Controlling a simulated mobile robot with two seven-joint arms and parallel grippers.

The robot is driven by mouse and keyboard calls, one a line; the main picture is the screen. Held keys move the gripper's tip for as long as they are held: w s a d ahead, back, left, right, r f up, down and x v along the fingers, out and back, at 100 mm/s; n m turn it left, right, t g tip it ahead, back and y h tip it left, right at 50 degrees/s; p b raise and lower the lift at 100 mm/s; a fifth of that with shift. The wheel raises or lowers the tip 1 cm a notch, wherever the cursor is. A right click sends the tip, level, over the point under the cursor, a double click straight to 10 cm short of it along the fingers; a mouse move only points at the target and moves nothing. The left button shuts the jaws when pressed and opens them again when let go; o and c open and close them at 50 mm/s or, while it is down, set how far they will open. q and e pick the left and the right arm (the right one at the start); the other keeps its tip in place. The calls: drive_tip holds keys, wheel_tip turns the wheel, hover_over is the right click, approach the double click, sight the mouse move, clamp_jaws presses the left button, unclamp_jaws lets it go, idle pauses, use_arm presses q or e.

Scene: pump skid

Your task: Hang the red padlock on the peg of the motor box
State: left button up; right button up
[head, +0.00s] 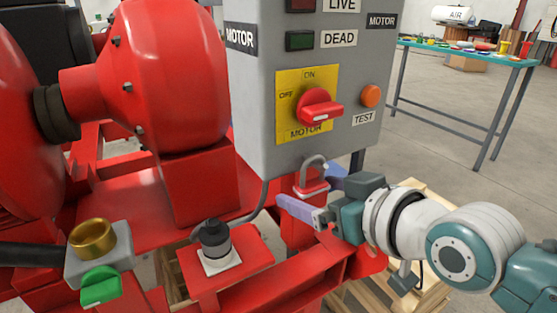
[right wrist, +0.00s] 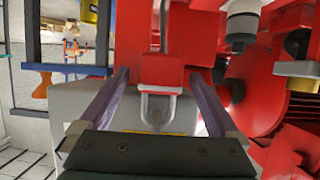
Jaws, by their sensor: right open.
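The red padlock (head: 311,187) is upright at the lower edge of the grey motor box (head: 255,110), its grey shackle pointing up. In the right wrist view the padlock (right wrist: 160,72) shows inverted, with its shackle toward the gripper's palm. My right gripper (head: 308,184) is open, one finger on each side of the padlock; in the right wrist view (right wrist: 158,77) gaps show between both fingers and the body. I cannot make out the peg, nor tell what supports the padlock. My left gripper is not in view.
A red pump and skid frame (head: 290,295) fill the left and bottom. A valve with a green handle (head: 100,286) and a black-capped fitting (head: 215,240) stand in front. A wooden pallet (head: 425,295) lies below my right arm. A teal-topped table (head: 470,54) stands behind right.

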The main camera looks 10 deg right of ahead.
drive_tip(key=shift+s+d+r+p, duration=0.15)
drive_tip(key=shift+s+r+p, duration=0.05)
drive_tip(key=shift+s+p, duration=0.15)
drive_tip(key=s+d+r+m+g+h+p, duration=0.1)
drive_tip(key=s+d+r+g+h+p, duration=0.3)
drive_tip(key=s+r+p, duration=0.95)
drive_tip(key=s+d+r+m+g+p, duration=0.15)
drive_tip(key=s+r+g+p, duration=0.35)
drive_tip(key=s+r+p, duration=0.8)
wheel_tip(320, 180, up, 34)
drive_tip(key=p, duration=3.5)
drive_tip(key=shift+s+d+p, duration=0.15)
drive_tip(key=shift+s+p, duration=0.2)
drive_tip(key=shift+s, duration=0.05)
drive_tip(key=shift+n, duration=0.25)
